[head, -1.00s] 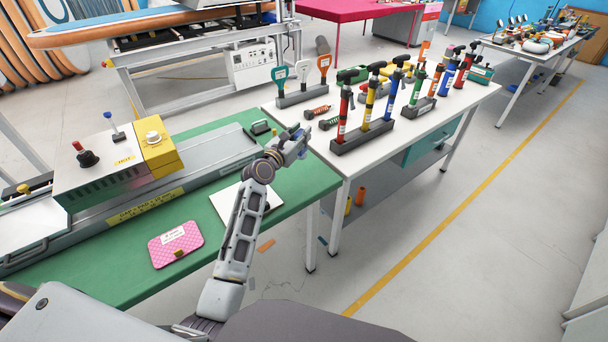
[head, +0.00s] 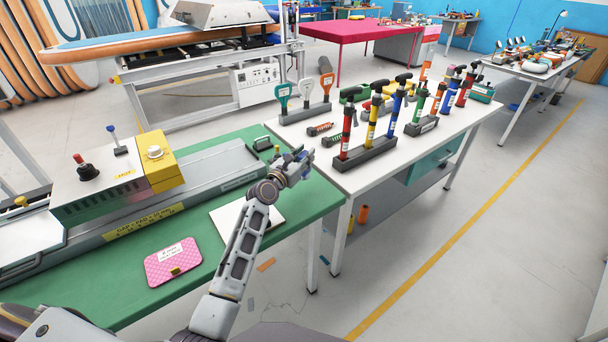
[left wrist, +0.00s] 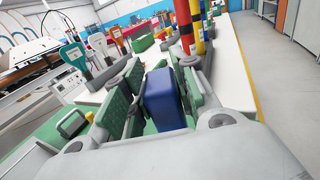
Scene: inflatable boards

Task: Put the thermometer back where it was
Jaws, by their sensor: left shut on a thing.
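My left gripper (head: 303,163) is shut on a blue block-like thing (left wrist: 163,99), probably the thermometer. In the left wrist view it sits between the green-padded fingers; its face and any markings cannot be read. In the head view the gripper mostly hides it. The gripper is over the gap between the green bench (head: 140,300) and the white table (head: 424,160), close to the table's near left corner. My right gripper is not in view.
On the white table stand a rack of paddle-shaped tools (head: 304,112), a dark rack of pumps (head: 366,152) and two small coil-like parts (head: 331,140).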

